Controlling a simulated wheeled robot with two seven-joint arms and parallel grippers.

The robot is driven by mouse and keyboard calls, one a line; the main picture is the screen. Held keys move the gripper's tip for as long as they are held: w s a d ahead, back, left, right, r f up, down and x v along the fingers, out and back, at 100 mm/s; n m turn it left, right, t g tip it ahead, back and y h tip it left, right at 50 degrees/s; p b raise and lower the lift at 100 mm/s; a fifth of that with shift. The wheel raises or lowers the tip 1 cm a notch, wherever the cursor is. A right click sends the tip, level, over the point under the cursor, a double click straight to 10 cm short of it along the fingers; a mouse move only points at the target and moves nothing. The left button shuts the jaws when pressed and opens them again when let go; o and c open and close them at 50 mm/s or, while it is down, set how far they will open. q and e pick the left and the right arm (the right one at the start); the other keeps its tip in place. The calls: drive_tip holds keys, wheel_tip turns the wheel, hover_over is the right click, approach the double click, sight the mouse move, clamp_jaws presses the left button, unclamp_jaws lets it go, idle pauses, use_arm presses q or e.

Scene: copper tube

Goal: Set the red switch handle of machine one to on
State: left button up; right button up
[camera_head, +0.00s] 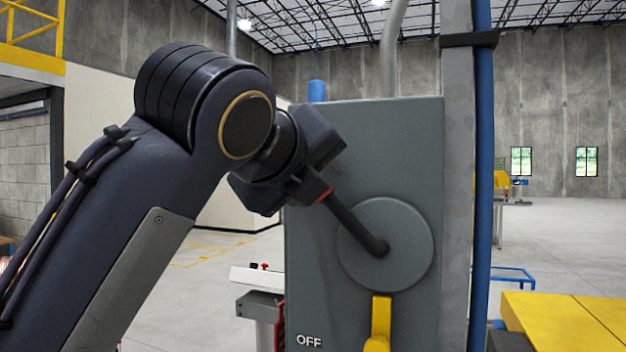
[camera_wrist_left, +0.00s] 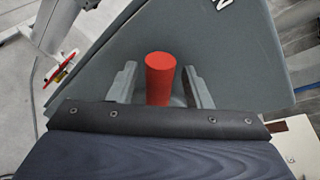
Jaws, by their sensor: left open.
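The switch is a grey metal box (camera_head: 365,130) with a round grey disc (camera_head: 400,220). A dark lever (camera_head: 352,220) runs from the disc up and to the left. Its red handle (camera_head: 326,194) shows only as a small piece beside my left gripper (camera_head: 308,188), which hides the rest. In the left wrist view the red handle (camera_wrist_left: 160,80) stands between the two grey fingers of my left gripper (camera_wrist_left: 159,70), with a gap visible on each side. The jaws are open. An OFF label (camera_head: 309,340) is at the box's lower left. My right gripper is not in view.
A yellow part (camera_head: 380,318) sits below the disc on the box front. A grey post (camera_head: 457,180) and a blue pipe (camera_head: 483,180) stand right of the box. A yellow surface (camera_head: 560,320) is at lower right. Open floor lies behind.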

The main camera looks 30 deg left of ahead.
use_arm(q)
drive_tip(key=v, duration=0.8)
drive_tip(key=shift+w, duration=0.1)
drive_tip(key=w+d+f+n+g+h+b, duration=0.1)
drive_tip(key=w+f+n+g+b, duration=0.35)
drive_tip(key=f, duration=1.25)
drive_tip(key=s+f+n+g+h+p, duration=0.15)
drive_tip(key=f+n, duration=0.55)
drive_tip(key=f, duration=1)
drive_tip(key=s+d+f+n+g+h, duration=0.1)
drive_tip(key=s+f+n+h, duration=0.1)
drive_tip(key=s+f+n, duration=0.2)
drive_tip(key=s+d+f+n+g+h+b, duration=0.1)
drive_tip(key=s+f+n+h, duration=0.2)
drive_tip(key=f+n, duration=0.7)
wheel_tip(320, 180, down, 9)
drive_tip(key=shift+s+d+f+g, duration=0.25)
drive_tip(key=shift+s+d+g, duration=0.15)
drive_tip(key=shift+s, duration=0.3)
